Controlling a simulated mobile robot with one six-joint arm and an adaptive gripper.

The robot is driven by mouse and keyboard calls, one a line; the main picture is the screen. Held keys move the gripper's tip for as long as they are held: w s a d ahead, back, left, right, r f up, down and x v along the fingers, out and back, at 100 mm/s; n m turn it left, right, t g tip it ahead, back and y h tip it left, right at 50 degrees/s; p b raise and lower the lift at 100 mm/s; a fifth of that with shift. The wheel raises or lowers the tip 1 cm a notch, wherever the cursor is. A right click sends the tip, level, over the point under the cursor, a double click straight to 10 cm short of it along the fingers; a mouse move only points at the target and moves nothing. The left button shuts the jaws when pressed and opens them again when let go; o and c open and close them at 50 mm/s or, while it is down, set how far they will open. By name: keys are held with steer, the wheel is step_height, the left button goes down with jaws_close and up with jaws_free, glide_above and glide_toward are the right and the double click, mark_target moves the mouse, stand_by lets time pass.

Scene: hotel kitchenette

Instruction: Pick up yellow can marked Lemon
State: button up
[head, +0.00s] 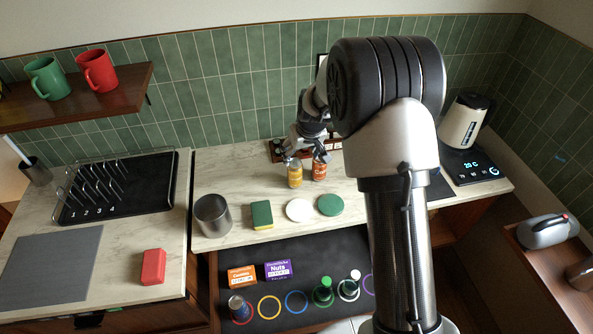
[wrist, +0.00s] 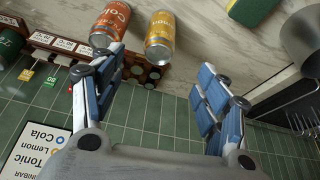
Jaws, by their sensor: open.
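The yellow can (head: 294,175) stands on the marble counter in the head view. In the wrist view the yellow can (wrist: 160,38) has partly legible lettering and sits ahead of the gap between my fingers. An orange-red can (head: 319,169) stands close beside it on the right; it also shows in the wrist view (wrist: 112,20), near the tip of the left finger. My gripper (head: 306,157) is open and empty, at the cans' upper back side in the head view. I cannot tell whether a finger touches a can.
A wooden rack with labels (wrist: 80,52) stands behind the cans. A green-and-yellow sponge (head: 262,215), a metal canister (head: 212,215), a white disc (head: 299,210) and a green disc (head: 330,205) lie in front. A kettle (head: 463,122) stands at right.

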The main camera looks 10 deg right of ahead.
mark_target(295, 169)
steer(key=b+x, duration=0.1)
steer(key=x, duration=1.3)
steer(key=shift+f, duration=0.35)
steer(key=shift+c, duration=0.2)
steer(key=shift+r, duration=0.1)
steer(key=c, duration=1.3)
